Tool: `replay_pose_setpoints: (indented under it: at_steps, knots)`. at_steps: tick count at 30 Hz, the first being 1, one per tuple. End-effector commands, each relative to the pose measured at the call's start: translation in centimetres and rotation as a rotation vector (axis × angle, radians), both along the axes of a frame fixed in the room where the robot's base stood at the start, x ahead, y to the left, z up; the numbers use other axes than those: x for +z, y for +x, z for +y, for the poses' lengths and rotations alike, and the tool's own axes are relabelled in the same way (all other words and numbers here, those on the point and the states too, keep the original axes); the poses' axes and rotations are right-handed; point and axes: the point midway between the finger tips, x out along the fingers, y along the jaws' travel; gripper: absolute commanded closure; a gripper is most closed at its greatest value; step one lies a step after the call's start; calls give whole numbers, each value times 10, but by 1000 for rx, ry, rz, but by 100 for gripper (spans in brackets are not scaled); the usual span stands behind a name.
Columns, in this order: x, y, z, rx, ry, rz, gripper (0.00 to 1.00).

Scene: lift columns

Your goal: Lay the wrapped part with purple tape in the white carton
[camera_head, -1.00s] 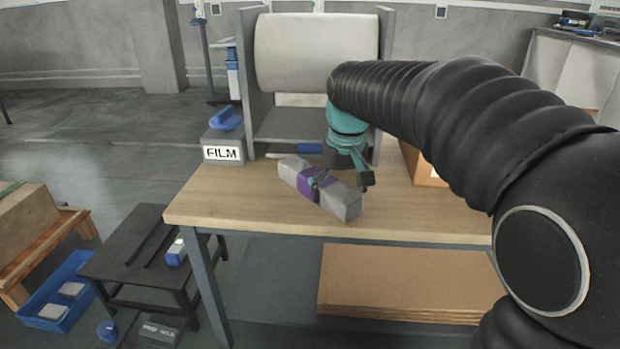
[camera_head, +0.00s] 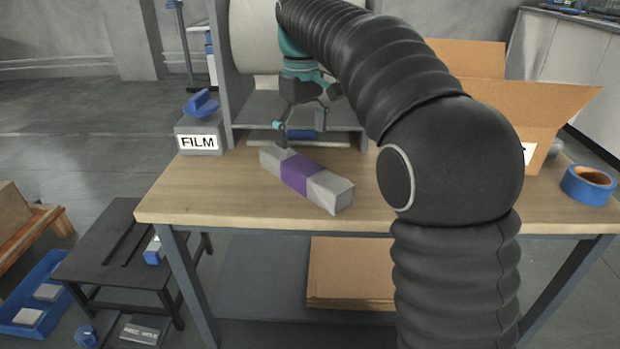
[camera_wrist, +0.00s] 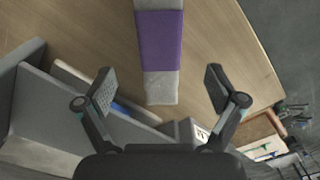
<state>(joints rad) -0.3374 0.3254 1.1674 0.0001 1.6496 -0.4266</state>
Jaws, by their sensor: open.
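The wrapped part (camera_head: 328,191) is a long grey block with a purple tape band around its middle. It lies at a slant on the wooden table, and its purple band also shows in the wrist view (camera_wrist: 159,42). My gripper (camera_head: 302,125) is open and empty, above and behind the part's far end. In the wrist view its fingers (camera_wrist: 160,88) are spread wide, with the part's end between and beyond them. A brown cardboard box with open flaps (camera_head: 535,105) stands at the right, partly hidden by my arm. No white carton is clearly visible.
A grey FILM box (camera_head: 199,139) with a blue item on top stands at the table's left. A large roll in a grey stand (camera_head: 220,80) is behind. Blue tape (camera_head: 588,185) lies at the right. The table's front left (camera_head: 200,200) is clear.

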Motion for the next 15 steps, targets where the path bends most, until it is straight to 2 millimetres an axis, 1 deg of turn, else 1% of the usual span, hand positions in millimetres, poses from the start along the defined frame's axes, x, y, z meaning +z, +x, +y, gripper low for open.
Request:
replay_pose_setpoints:
  at_steps: [1, 4, 7, 13, 15]
  knots:
    - [-13, -1, -1, -1, -1, 3, 6]
    - [-28, 0, -2, -3, -1, 2, 6]
    - [-38, 0, -2, -5, 0, 1, 6]
    - [-48, 0, -3, -6, -1, 1, 6]
    - [-57, -1, -3, -6, -1, 1, 6]
